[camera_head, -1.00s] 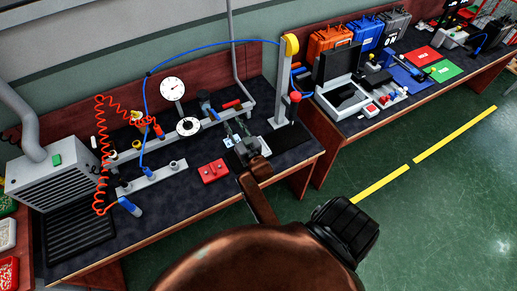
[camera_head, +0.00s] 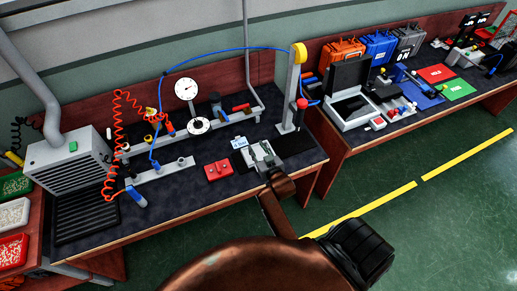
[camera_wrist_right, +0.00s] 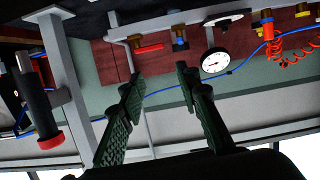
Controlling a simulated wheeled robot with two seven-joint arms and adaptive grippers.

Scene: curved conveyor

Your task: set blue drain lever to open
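The blue drain lever (camera_head: 215,98) stands on a valve on the grey pipe at the back of the bench, left of a red lever (camera_head: 240,107). The right wrist view shows a blue handle (camera_wrist_right: 180,44) on a brass valve, beside the red lever (camera_wrist_right: 150,48). My right gripper (camera_head: 264,153) is nearer the bench's front edge than the lever, apart from it. Its green-black fingers (camera_wrist_right: 160,88) are spread with nothing between them. My left gripper is not in view.
A pressure gauge (camera_head: 186,88) stands left of the blue lever. A post (camera_head: 291,95) with a yellow top is to the right. A red box (camera_head: 218,170) and a white card (camera_head: 239,142) lie near the gripper. A coiled red hose (camera_head: 117,145) hangs at left.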

